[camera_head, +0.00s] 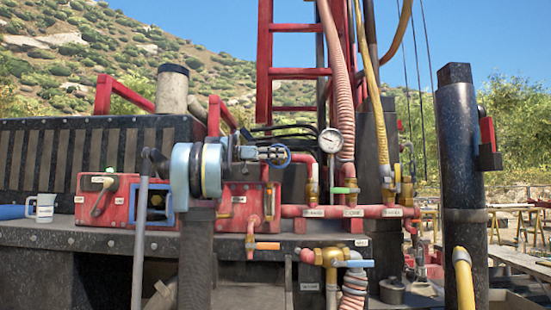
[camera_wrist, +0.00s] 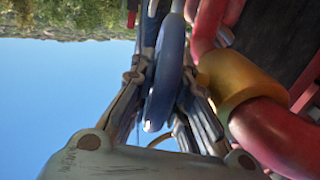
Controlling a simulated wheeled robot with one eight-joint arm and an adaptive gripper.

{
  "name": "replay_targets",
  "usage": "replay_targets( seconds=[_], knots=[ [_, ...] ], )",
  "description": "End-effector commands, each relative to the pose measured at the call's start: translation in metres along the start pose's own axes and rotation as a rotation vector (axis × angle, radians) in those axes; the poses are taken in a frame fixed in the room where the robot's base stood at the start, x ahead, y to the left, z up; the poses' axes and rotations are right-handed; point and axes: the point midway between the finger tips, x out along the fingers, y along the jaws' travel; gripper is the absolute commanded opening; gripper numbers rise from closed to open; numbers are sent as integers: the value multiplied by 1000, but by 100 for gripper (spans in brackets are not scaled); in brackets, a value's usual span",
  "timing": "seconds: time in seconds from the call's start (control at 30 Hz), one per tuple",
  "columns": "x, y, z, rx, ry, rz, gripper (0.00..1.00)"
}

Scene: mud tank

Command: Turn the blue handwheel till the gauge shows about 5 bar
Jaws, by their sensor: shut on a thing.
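The blue handwheel (camera_head: 289,156) is on the red pipework left of the gauge, partly hidden by my gripper (camera_head: 272,155). In the wrist view the blue wheel rim (camera_wrist: 165,85) runs between my two fingers (camera_wrist: 164,75), which are shut on it from both sides. The round white-faced pressure gauge (camera_head: 331,140) stands above the pipes, just right of the wheel. Its face shows, but the needle reading is too small to tell.
A green-handled valve (camera_head: 342,190) sits below the gauge. An orange-handled valve (camera_head: 266,246) and a blue-handled valve (camera_head: 355,263) are lower down. A yellow fitting (camera_wrist: 225,80) and red pipe (camera_wrist: 285,135) lie close beside my fingers in the wrist view. Hoses hang behind the gauge.

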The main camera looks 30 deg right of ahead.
Motion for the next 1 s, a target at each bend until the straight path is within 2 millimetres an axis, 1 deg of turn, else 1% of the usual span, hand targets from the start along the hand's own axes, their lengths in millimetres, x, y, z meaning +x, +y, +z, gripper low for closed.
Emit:
replay_targets(
  seconds=[0.23, 0.57, 0.6, 0.9, 1.0],
  knots=[
    [1, -2, -1, -1, -97, -4, 0],
    [1, -2, -1, -1, -110, -5, 0],
    [1, -2, -1, -1, -109, -5, 25],
    [1, -1, 0, -1, -110, -3, 25],
    [-2, -1, -1, -1, -110, -3, 25]
  ],
)
